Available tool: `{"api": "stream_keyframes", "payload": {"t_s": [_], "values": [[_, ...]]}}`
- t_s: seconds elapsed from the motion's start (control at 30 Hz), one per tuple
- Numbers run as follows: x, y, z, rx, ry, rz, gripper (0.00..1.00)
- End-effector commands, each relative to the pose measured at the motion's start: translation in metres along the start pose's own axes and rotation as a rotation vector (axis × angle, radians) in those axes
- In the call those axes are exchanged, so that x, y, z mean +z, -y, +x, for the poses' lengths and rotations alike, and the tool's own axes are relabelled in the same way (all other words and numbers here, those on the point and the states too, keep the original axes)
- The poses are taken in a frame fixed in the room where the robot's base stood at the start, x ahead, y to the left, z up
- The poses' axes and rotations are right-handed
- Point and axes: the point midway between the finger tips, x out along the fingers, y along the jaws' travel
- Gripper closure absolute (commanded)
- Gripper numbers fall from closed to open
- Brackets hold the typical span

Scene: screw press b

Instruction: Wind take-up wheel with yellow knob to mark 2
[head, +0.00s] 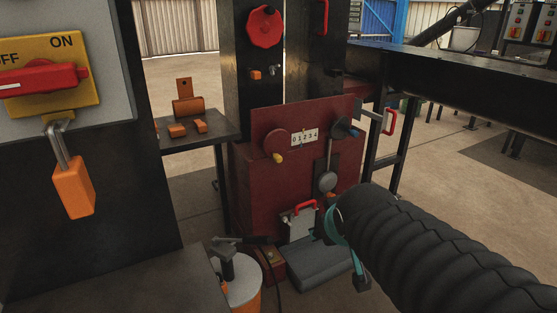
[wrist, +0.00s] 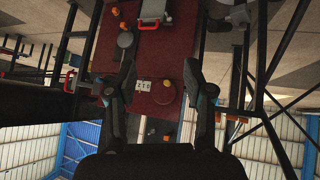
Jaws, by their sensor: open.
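The take-up wheel (head: 275,142) is a dull red disc on the dark red press front, left of the white number plate (head: 304,137). Its yellow knob (head: 278,157) sits at the lower rim, slightly right. The plate reads 0 to 4, with no clear pointer visible. In the wrist view, turned upside down, the wheel (wrist: 163,93) and the plate (wrist: 143,85) lie beyond and between my fingers. My gripper (wrist: 160,72) is open and empty, its fingers spread wide and apart from the wheel. In the head view I cannot make out the fingers.
A grey round-ended lever (head: 328,182) hangs below. A side shelf (head: 205,135) with orange blocks stands left. A bucket (head: 241,288) stands in front. A dark beam (head: 450,75) runs right.

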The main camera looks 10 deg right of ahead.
Motion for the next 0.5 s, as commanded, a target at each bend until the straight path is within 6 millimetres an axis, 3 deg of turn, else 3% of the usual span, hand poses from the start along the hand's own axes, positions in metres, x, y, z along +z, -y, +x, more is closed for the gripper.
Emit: {"api": "stream_keyframes", "payload": {"t_s": [0.03, 0.27, 0.5], "values": [[-0.015, -0.009, 0.023, 0.024, -0.041, -0.035, 0.48], [-0.094, -0.037, 0.098, 0.106, -0.295, -0.245, 0.48], [-0.150, -0.037, 0.173, 0.110, -0.570, -0.467, 0.48]]}}
